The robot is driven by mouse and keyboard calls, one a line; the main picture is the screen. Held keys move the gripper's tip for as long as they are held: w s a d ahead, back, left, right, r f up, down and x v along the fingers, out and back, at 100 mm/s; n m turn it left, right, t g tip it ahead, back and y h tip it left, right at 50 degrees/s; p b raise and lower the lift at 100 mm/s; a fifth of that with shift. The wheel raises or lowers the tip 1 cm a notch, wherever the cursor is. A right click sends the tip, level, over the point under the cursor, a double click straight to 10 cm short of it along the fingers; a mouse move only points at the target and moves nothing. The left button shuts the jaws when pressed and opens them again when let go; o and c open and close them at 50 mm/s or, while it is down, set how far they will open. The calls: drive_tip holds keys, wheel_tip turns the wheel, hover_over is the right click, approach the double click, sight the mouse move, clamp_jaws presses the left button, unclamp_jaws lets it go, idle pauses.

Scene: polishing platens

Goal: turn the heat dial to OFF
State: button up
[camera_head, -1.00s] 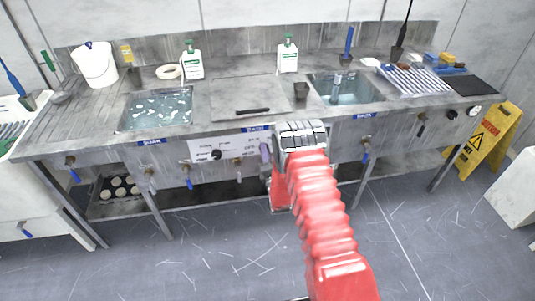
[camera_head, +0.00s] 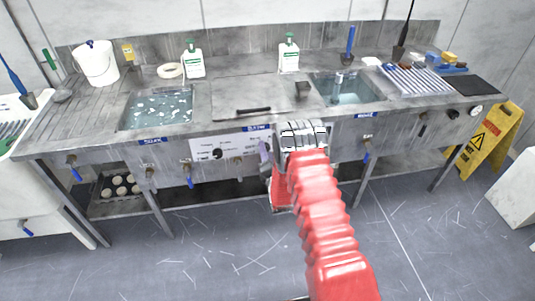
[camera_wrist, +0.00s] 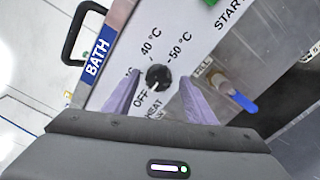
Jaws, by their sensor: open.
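The heat dial (camera_wrist: 157,77) is a small round black knob on a white panel in the wrist view. OFF, 40 °C and 50 °C are printed around it. Its pointer is too small to read surely. My gripper (camera_wrist: 160,84) is open, with one pale purple finger on each side of the dial. I cannot tell whether either finger touches it. In the head view my gripper (camera_head: 266,154) is at the bench front, below the blue label strip, and the arm hides part of the panel there.
A blue BATH label (camera_wrist: 96,56) and a black handle (camera_wrist: 80,35) lie left of the dial. A blue-handled valve (camera_wrist: 240,98) is close on the right. The bench has a left basin (camera_head: 157,108) and a right basin (camera_head: 347,88). A yellow floor sign (camera_head: 490,140) stands at right.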

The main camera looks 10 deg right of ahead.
drive_tip(key=s, duration=1.3)
drive_tip(key=shift+s, duration=0.4)
